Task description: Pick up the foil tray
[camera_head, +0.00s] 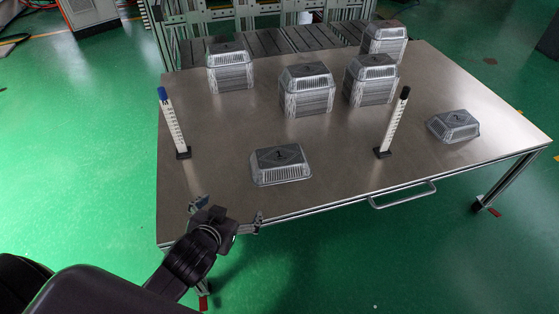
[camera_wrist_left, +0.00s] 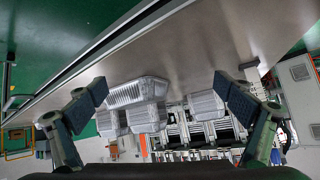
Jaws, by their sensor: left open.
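A single silver foil tray (camera_head: 280,165) lies upside down near the front edge of the table, left of centre. Another single foil tray (camera_head: 453,126) lies at the right side. My left gripper (camera_head: 229,213) is open and empty at the table's front left edge, in front and to the left of the nearer tray, not touching it. In the left wrist view, a foil tray (camera_wrist_left: 138,93) shows between the spread fingers of my left gripper (camera_wrist_left: 160,88), beyond them. My right gripper is not in view.
Several stacks of foil trays stand towards the back of the metal table (camera_head: 225,120), such as one stack (camera_head: 307,92). Two upright white posts, left (camera_head: 172,125) and right (camera_head: 393,125), flank the nearer tray. A handle (camera_head: 402,196) sticks out in front.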

